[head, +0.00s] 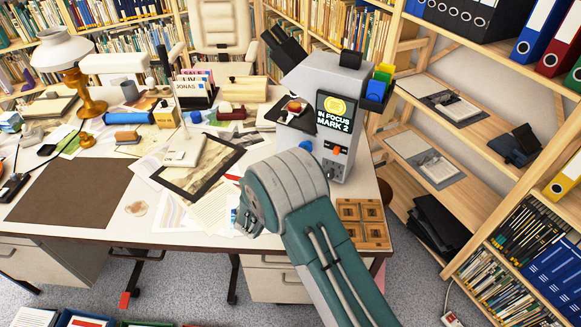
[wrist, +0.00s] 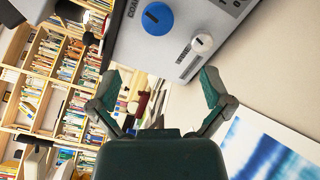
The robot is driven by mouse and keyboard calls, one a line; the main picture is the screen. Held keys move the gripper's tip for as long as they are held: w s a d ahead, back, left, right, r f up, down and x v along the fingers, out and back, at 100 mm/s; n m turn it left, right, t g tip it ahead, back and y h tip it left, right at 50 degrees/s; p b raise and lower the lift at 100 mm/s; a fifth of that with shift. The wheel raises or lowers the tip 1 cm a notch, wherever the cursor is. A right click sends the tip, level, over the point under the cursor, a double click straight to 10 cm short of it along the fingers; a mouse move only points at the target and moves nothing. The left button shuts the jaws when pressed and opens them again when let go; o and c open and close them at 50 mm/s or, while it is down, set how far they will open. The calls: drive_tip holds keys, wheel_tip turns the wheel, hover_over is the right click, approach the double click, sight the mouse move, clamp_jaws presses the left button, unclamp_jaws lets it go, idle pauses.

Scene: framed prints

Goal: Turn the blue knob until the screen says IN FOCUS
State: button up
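The grey microscope-like instrument (head: 335,95) stands at the right end of the desk. Its screen (head: 334,112) reads "IN FOCUS MARK 2" beneath a yellow round picture. The blue knob (wrist: 157,18) shows at the top of the wrist view on the grey panel, with a white knob (wrist: 201,44) beside it. My gripper (wrist: 160,75) is open and empty, its two fingers spread apart and clear of the blue knob. In the head view my arm hides most of the gripper.
An orange knob (head: 337,150) sits on the instrument's front. A dark-framed print (head: 200,168) and loose papers lie on the desk left of my arm. A wooden compartment tray (head: 362,222) is at the right desk corner. Shelves (head: 470,185) stand close on the right.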

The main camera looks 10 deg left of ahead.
drive_tip(key=w+d+n, duration=0.1)
drive_tip(key=w+n, duration=0.2)
drive_tip(key=w+d+n+h, duration=0.1)
drive_tip(key=w+d+n, duration=0.1)
drive_tip(key=w+n, duration=0.2)
drive_tip(key=w+d+n, duration=0.1)
drive_tip(key=w+n, duration=0.3)
drive_tip(key=shift+d+g, duration=0.25)
drive_tip(key=shift+g, duration=0.05)
idle(0.4)
drive_tip(key=shift+r, duration=0.1)
drive_tip(key=c, duration=1.2)
